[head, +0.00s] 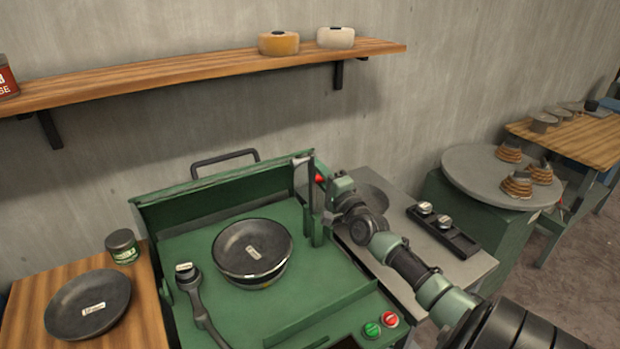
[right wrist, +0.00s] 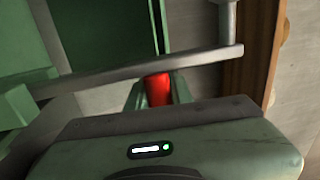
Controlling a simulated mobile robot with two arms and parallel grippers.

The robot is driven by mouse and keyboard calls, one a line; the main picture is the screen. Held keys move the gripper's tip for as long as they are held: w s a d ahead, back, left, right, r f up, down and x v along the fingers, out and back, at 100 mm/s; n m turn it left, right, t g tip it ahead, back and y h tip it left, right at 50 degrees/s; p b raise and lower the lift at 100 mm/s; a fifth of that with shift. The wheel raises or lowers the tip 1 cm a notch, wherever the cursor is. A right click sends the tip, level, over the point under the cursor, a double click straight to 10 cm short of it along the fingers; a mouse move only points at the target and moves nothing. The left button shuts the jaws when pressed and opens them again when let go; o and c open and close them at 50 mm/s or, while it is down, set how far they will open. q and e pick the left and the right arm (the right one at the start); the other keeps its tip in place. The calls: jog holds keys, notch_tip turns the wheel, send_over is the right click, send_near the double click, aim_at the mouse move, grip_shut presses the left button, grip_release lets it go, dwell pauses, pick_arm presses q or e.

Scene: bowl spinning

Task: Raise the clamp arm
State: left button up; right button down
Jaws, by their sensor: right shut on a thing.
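The green spinning machine (head: 190,222) stands in the middle of the head view with a dark bowl (head: 252,250) on its bed. The clamp post (head: 311,190) stands upright at the right of the bed. A short grey clamp piece (head: 301,161) shows at its top. The clamp's red handle (head: 320,178) is beside the post. My right gripper (head: 328,183) is at the red handle and shut on it. The right wrist view shows the red handle (right wrist: 158,88) beyond the gripper body, with a grey bar (right wrist: 140,73) across it. The fingertips are mostly hidden. My left gripper is not in view.
A second lever (head: 195,290) is at the machine's left front. Green and red buttons (head: 380,325) are at its front right. A dark plate (head: 88,304) and a small jar (head: 122,246) sit on the left table. A grey side table (head: 470,270) stands right. A wall shelf (head: 200,70) hangs above.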

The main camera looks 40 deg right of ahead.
jog(key=shift+s+d+f+m, duration=0.15)
jog(key=shift+d+f+m, duration=0.05)
jog(key=shift+d+m, duration=0.25)
jog(key=c, duration=1.3)
grip_release()
jog(key=shift+d, duration=0.1)
jog(key=shift+o, duration=0.2)
jog(key=shift+s+b, duration=0.1)
jog(key=shift+b, duration=0.2)
jog(key=b+v, duration=0.1)
jog(key=v, duration=0.6)
jog(key=shift+s, duration=0.35)
jog(key=shift+f, duration=0.15)
